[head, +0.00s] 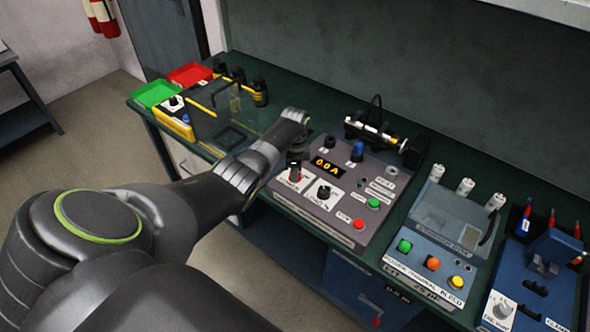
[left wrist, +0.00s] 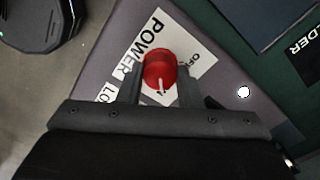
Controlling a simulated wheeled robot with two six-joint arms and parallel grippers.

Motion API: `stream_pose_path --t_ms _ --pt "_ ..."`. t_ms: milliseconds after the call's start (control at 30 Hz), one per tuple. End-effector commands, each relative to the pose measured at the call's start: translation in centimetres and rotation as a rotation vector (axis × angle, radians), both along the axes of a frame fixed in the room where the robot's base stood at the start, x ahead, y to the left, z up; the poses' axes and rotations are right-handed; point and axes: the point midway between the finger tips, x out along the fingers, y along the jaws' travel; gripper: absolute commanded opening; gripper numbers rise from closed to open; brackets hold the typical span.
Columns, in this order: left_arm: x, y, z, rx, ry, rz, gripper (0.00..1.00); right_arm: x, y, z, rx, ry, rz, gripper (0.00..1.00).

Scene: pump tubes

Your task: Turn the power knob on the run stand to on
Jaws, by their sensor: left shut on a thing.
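The run stand (head: 330,225) is a grey sloped panel on the green bench, with an amber display reading 0.0 A. Its red power knob (head: 294,172) sits at the panel's left on a white label plate. In the left wrist view the red knob (left wrist: 160,68) shows a white pointer line toward the bottom of the picture. The label reads POWER, with OFF at the upper right; other lettering is partly hidden by the fingers. My left gripper (left wrist: 160,88) is shut on the knob, one finger on each side. My right gripper is not in view.
A black knob (head: 324,192), green button (head: 374,203) and red button (head: 358,224) are close by on the panel. A yellow-framed station (head: 182,119) stands left, a blue-grey button station (head: 430,262) right. A pump-like black device (head: 376,130) lies behind.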

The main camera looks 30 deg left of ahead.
Motion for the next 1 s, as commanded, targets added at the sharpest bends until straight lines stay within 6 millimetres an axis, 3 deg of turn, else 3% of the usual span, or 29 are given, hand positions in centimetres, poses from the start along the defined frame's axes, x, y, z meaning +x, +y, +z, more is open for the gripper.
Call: stream_pose_path --t_ms 33,167,567,767,1000 --pt "0.2 0.0 0.2 0.002 -0.006 -0.002 0.36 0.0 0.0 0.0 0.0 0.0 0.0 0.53" --pt "0.1 0.0 0.2 0.002 -0.004 -0.001 0.53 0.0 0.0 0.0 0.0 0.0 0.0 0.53" --pt "0.1 0.0 0.5 0.001 -0.002 0.0 0.54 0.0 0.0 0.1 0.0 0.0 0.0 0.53" --pt "0.1 0.0 2.9 0.001 -0.004 0.0 0.54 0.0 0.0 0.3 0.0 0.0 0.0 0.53" --pt "0.2 0.1 7.5 0.002 -0.007 -0.001 0.54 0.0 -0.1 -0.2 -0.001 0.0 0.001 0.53"
